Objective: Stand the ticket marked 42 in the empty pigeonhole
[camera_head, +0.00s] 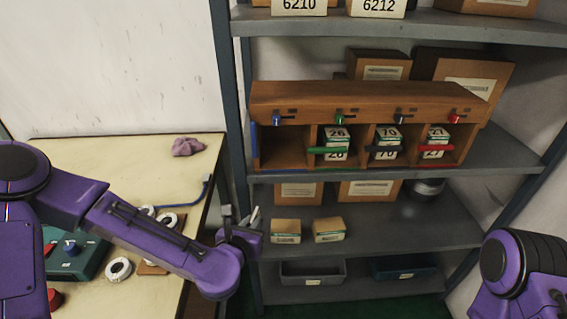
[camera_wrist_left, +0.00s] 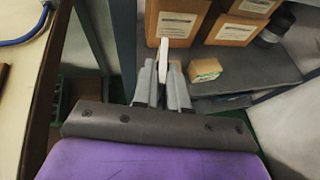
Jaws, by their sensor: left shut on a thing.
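My left gripper (camera_head: 250,222) is in front of the shelving's left post, lower than the pigeonhole rack and to its left. In the left wrist view, the left gripper (camera_wrist_left: 162,88) is shut on a thin pale ticket (camera_wrist_left: 163,56), seen edge-on and sticking out past the fingertips; its number cannot be read. The wooden pigeonhole rack (camera_head: 350,97) stands on a shelf. Its leftmost pigeonhole (camera_head: 283,150), with blue markings, is empty. The other three hold numbered tickets, behind green, black and red bars. My right arm shows at the lower right; its gripper is out of view.
Cartons stand behind and below the rack. Two small boxes (camera_head: 286,231) (camera_head: 329,229) sit on the shelf below, with bins lower down. The workbench (camera_head: 110,160) at left holds a purple cloth (camera_head: 187,146), white rings (camera_head: 118,269) and a blue cable.

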